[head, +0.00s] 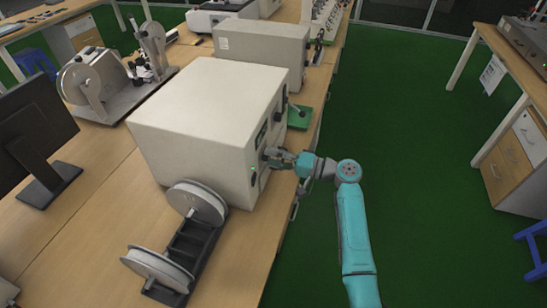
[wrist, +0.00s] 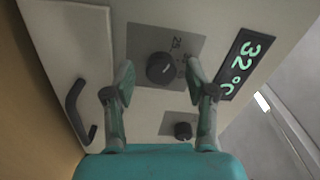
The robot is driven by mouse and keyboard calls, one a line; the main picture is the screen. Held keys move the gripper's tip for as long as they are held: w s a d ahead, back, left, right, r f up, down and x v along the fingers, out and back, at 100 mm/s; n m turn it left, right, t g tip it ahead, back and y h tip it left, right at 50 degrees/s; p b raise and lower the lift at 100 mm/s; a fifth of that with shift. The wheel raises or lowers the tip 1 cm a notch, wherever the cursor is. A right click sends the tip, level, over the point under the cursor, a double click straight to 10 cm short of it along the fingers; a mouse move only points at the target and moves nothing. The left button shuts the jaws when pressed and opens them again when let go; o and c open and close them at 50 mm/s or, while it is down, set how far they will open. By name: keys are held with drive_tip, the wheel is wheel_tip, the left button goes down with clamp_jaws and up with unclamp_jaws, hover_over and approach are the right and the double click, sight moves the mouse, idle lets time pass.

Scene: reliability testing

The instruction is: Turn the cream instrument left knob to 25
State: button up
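The cream instrument (head: 205,115) is a large box on the bench, its front panel facing right in the head view. In the wrist view, a round dark knob (wrist: 160,69) sits on a grey plate with a printed scale; a "25" mark shows above it, and other marks are partly hidden by a finger. My gripper (wrist: 161,78) is open, with one finger on each side of this knob and a visible gap to each. In the head view my gripper (head: 279,158) is close to the front panel. The knob's exact pointer direction is hard to tell.
A green-lit display (wrist: 239,64) reads 32 °C. A smaller dark knob (wrist: 183,130) and a black handle (wrist: 79,110) are on the same panel. A two-reel stand (head: 186,245) is in front of the instrument, and a grey box (head: 262,48) stands behind.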

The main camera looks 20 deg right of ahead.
drive_tip(key=v, duration=1.2)
idle(0.6)
